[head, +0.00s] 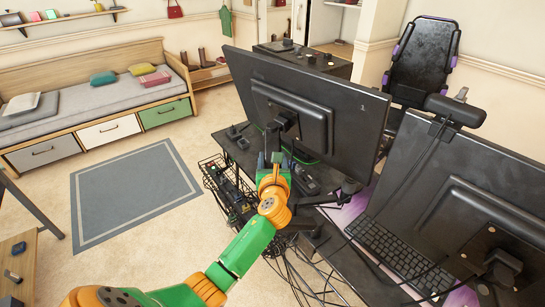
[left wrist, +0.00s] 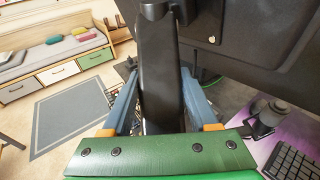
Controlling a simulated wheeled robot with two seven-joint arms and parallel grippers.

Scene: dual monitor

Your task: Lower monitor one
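A large black monitor (head: 345,98), seen from behind, stands on the dark desk (head: 345,215) in the middle of the head view. Its back also shows in the left wrist view (left wrist: 270,45). Its black upright stand (left wrist: 160,75) runs between the two blue fingers of my left gripper (left wrist: 160,100). The fingers sit close on either side of the stand, and I cannot tell whether they press on it. In the head view my left gripper (head: 274,160) is low behind this monitor. A second black monitor (head: 470,185) stands at the right. My right gripper is not in view.
A keyboard (head: 395,250) lies on the desk by the second monitor. A wire basket with cables (head: 228,190) hangs at the desk's rear edge, with loose cables below. A chair (head: 425,60) stands beyond. The floor around the grey rug (head: 135,190) is clear.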

